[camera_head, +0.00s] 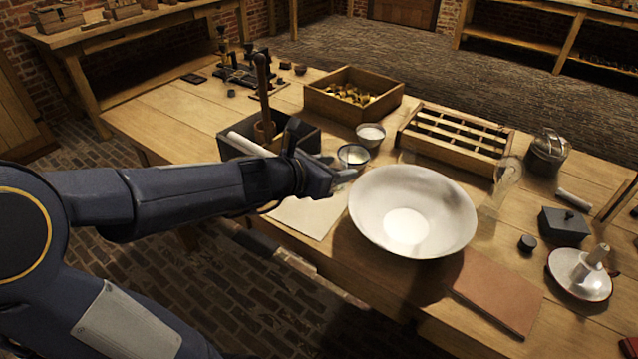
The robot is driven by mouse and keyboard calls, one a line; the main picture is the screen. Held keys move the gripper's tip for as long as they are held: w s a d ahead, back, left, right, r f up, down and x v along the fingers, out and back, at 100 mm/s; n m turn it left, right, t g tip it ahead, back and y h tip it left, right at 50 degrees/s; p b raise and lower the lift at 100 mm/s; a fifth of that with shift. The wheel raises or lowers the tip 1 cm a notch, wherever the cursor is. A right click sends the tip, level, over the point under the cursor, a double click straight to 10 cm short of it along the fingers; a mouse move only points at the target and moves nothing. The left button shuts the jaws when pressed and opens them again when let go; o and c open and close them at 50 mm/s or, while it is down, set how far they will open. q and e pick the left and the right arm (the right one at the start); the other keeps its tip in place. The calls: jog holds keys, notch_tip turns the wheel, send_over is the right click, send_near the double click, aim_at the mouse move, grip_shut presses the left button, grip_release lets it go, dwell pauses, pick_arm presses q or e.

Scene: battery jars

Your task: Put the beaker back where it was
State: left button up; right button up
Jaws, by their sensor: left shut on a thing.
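My left gripper (338,178) reaches over the table from the left, just left of a large white bowl (440,230). Its jaws are shut at a small white dark-rimmed beaker (354,155), whose lower part is hidden by the gripper. I cannot tell whether the beaker touches the table. A similar white vessel (371,131) stands just behind it. A clear glass vessel (507,172) stands right of the bowl. My right gripper is out of view.
A dark box (228,150) with a wooden-handled tool stands behind my arm. An open wooden box (388,105) and a slatted rack (450,154) stand farther back. A brown book (500,290), a small dark lidded box (564,226) and a candle holder (580,280) are at right.

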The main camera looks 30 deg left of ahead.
pick_arm(q)
jog(key=w+a+f, duration=0.1)
jog(key=a+f, duration=0.1)
jog(key=w+a+f+b, duration=0.1)
jog(key=w+f, duration=0.1)
jog(key=w+a+f+b, duration=0.1)
jog(key=w+a+f, duration=0.1)
jog(key=shift+w+a+f, duration=0.2)
jog(key=shift+a+f, duration=0.1)
jog(key=shift+f, duration=0.1)
jog(key=f, duration=0.1)
jog(key=b, duration=0.1)
jog(key=f, duration=0.1)
jog(key=shift+w+a+f+b, duration=0.2)
jog(key=shift+a+f+b, duration=0.05)
jog(key=shift+f+b, duration=0.05)
jog(key=shift+f, duration=0.5)
jog(key=shift+f+b, duration=0.15)
jog(key=shift+b, duration=0.2)
jog(key=o, duration=1.1)
jog(key=shift+c, duration=0.2)
